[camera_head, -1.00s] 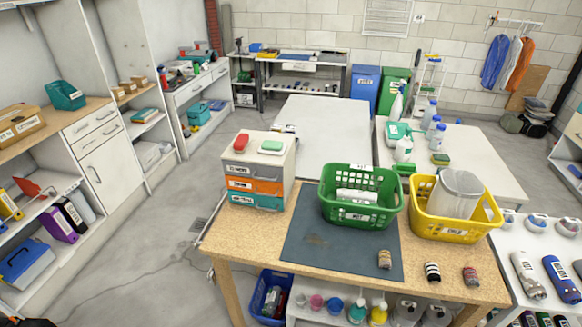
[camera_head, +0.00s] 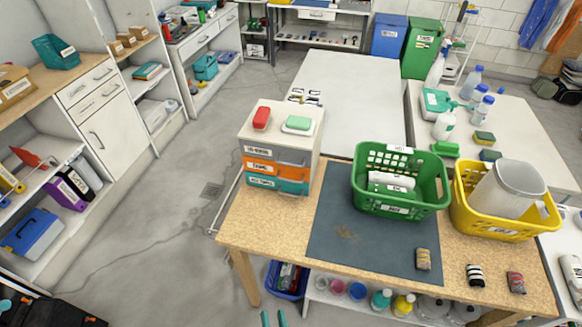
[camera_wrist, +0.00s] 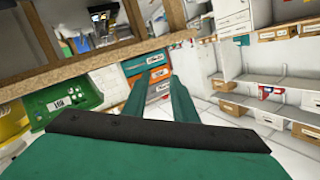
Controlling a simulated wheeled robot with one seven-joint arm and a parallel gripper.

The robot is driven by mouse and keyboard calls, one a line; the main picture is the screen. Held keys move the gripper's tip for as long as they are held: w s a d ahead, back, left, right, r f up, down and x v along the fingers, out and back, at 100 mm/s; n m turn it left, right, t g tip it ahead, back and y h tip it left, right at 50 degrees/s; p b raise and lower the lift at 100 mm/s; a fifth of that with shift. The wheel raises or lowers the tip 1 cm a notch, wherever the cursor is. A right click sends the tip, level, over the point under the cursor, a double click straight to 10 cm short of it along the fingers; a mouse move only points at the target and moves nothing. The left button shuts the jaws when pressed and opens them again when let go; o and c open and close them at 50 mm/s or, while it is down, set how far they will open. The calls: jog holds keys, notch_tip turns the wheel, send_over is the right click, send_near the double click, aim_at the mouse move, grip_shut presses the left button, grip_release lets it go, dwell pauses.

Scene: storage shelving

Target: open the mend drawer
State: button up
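A small drawer unit (camera_head: 265,148) stands on the left end of the wooden table. It has a grey top drawer (camera_head: 275,155), an orange middle drawer (camera_head: 275,170) and a teal bottom drawer (camera_head: 275,184), all shut. Each has a white label; the print is too small to read surely. The unit's drawers also show upside down in the wrist view, with the orange drawer (camera_wrist: 157,76) beyond my fingertips. My gripper (camera_head: 273,318) has two teal fingers, apart and empty. It is low in front of the table, apart from the drawers.
The wooden table (camera_head: 265,232) has a dark mat (camera_head: 340,245), a green basket (camera_head: 370,205), a yellow basket (camera_head: 485,228) and several small rolled items. A red and a green item lie on the drawer unit. White shelving lines the left; open floor (camera_head: 165,235) lies between.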

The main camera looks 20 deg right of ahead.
jog(key=w+d+r+m+t, duration=0.1)
jog(key=w+d+r+m, duration=0.3)
jog(key=w, duration=0.7)
jog(key=w+d+r+m+t+h, duration=0.1)
jog(key=w+d+r+m, duration=0.3)
jog(key=w+d, duration=0.3)
jog(key=w+d+r+m+t+h, duration=0.1)
jog(key=w+d+r+m, duration=0.3)
jog(key=w, duration=1.1)
jog(key=shift+w+d+r+m, duration=0.4)
jog(key=shift+d+r, duration=0.3)
jog(key=shift+r, duration=0.1)
jog(key=shift+d, duration=0.1)
grip_shut()
jog(key=shift+s, duration=0.15)
